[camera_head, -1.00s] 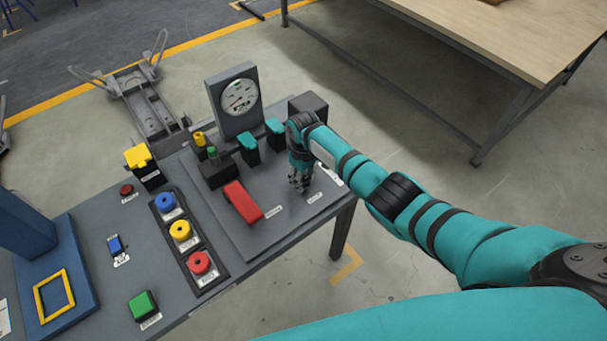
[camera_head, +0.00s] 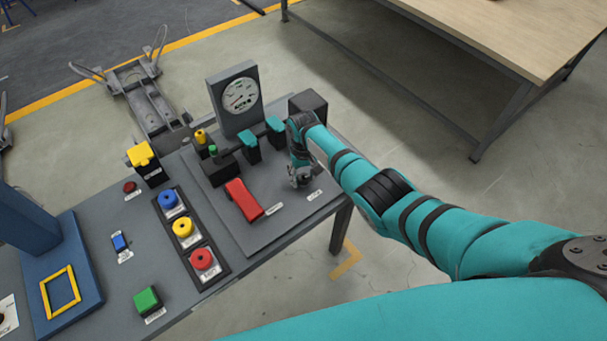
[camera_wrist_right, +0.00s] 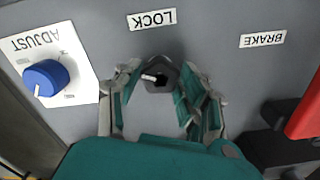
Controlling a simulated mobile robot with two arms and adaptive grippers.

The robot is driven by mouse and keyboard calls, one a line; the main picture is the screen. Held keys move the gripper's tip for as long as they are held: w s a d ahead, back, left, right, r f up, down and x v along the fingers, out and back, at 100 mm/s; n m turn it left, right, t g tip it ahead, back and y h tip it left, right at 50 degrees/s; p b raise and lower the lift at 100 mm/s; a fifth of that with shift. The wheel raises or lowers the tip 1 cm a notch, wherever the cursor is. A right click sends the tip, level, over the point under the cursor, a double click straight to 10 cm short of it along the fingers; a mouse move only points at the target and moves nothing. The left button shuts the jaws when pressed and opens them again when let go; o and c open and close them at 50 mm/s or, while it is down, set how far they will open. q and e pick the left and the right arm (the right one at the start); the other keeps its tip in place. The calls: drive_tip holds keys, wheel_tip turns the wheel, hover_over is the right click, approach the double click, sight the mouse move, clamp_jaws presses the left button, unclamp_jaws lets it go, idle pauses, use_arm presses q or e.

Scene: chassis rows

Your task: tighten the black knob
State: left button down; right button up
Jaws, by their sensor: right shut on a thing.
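The black knob (camera_wrist_right: 160,74), with a white pointer mark, sits on the grey panel just below the LOCK label (camera_wrist_right: 152,19) in the right wrist view. My right gripper (camera_wrist_right: 161,84) has its fingers on either side of the knob and is shut on it. In the head view my right gripper (camera_head: 300,180) points down at the right end of the panel, and it hides the knob there. The LOCK label (camera_head: 314,195) shows just beside the fingers. My left gripper is not in view.
A blue knob (camera_wrist_right: 45,77) on a white ADJUST plate is left of the gripper in the wrist view. The red lever (camera_head: 244,200) lies left of the gripper in the head view. Teal switches (camera_head: 250,147) and a gauge (camera_head: 240,95) stand behind. The panel's front right edge is close.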

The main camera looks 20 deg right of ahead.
sight(304, 177)
drive_tip(key=shift+w+r, duration=0.3)
drive_tip(key=o, duration=1.2)
drive_tip(key=shift+s+f, duration=0.15)
drive_tip(key=shift+s, duration=0.15)
drive_tip(key=shift+c, duration=0.2)
wheel_tip(304, 177, up, 12)
drive_tip(key=shift+d, duration=0.1)
